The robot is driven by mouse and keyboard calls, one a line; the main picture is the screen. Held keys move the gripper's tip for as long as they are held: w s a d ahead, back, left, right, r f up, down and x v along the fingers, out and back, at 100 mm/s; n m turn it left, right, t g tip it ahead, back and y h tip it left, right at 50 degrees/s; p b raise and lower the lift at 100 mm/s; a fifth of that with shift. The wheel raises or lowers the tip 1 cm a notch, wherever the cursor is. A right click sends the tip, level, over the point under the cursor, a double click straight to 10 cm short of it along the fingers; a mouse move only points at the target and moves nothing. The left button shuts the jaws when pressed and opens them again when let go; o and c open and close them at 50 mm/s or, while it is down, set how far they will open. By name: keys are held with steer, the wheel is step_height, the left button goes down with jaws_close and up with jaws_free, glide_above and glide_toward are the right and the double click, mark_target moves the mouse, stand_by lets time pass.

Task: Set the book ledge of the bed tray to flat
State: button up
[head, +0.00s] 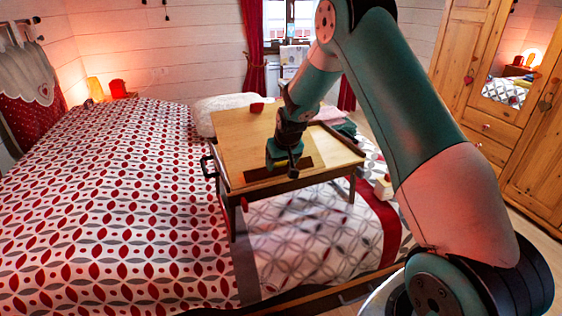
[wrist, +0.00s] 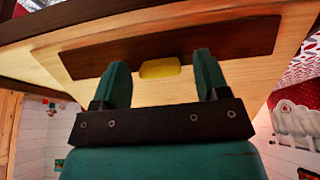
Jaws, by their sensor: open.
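The bed tray (head: 335,152) stands on legs on the bed, with a light wood panel (head: 232,135) on its left part. A dark brown strip, which looks like the book ledge (head: 257,174), runs along the panel's near side. It also shows in the wrist view (wrist: 100,58), with a yellow tab (wrist: 159,68) at its near edge. I cannot tell whether the ledge is raised or flat. My gripper (head: 285,172) is over the strip's middle, hiding part of it. In the wrist view my gripper (wrist: 161,62) is open, its fingers on either side of the tab; contact is unclear.
A small red object (head: 257,108) is at the panel's far edge. A white pillow (head: 222,103) lies behind the tray. The patterned bedspread (head: 110,210) left of it is clear.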

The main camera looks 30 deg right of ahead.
steer(key=c, duration=0.9)
steer(key=shift+w+r+g+p, duration=0.3)
steer(key=shift+g+p, duration=0.4)
steer(key=shift+p, duration=0.5)
steer(key=shift+w+d+f+g+p, duration=0.1)
steer(key=shift+w+f+g+p, duration=0.25)
steer(key=shift+g+p, duration=0.35)
steer(key=o, duration=0.9)
step_height(320, 180, up, 17)
steer(key=s+b, duration=0.2)
steer(key=shift+s+a+r, duration=0.15)
steer(key=shift+a, duration=0.1)
